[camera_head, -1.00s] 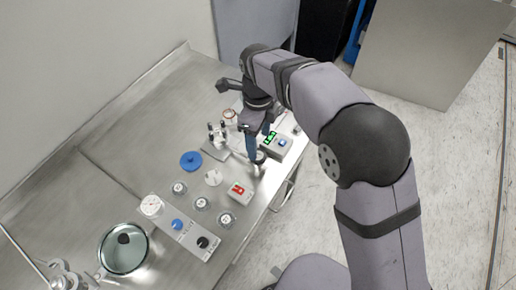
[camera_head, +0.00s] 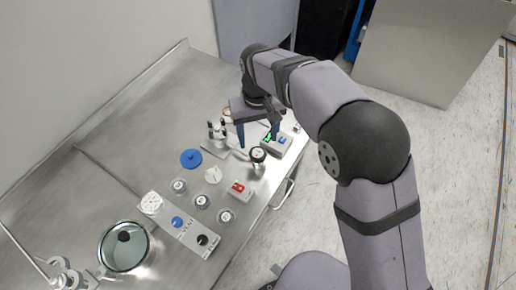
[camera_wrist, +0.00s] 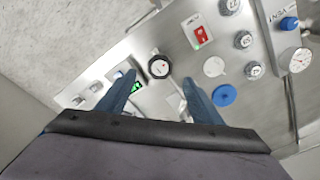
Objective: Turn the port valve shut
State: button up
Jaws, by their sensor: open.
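A round black-rimmed knob with a pale face (camera_head: 258,154) stands near the bench's front edge. It also shows in the wrist view (camera_wrist: 159,66); I cannot tell for sure that it is the port valve. My gripper (camera_head: 258,135) is open and empty, pointing down just behind the knob in the head view. In the wrist view my gripper (camera_wrist: 158,80) has its fingertips apart, one to each side of the knob and clear of it. A small stand with dark-tipped posts (camera_head: 216,130) is left of my gripper.
A green-display box (camera_head: 278,144) is close to the right finger. A red-switch box (camera_head: 240,190), white disc (camera_head: 213,175) and blue disc (camera_head: 191,158) lie nearby. A control panel (camera_head: 190,232) and round glass-topped vessel (camera_head: 124,247) are nearer. The left bench is clear.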

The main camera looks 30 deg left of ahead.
aim_at(258, 153)
jog(key=n, duration=0.3)
jog(key=shift+f, duration=0.1)
jog(key=shift+f+p, duration=1.4)
jog(key=shift+f, duration=2.2)
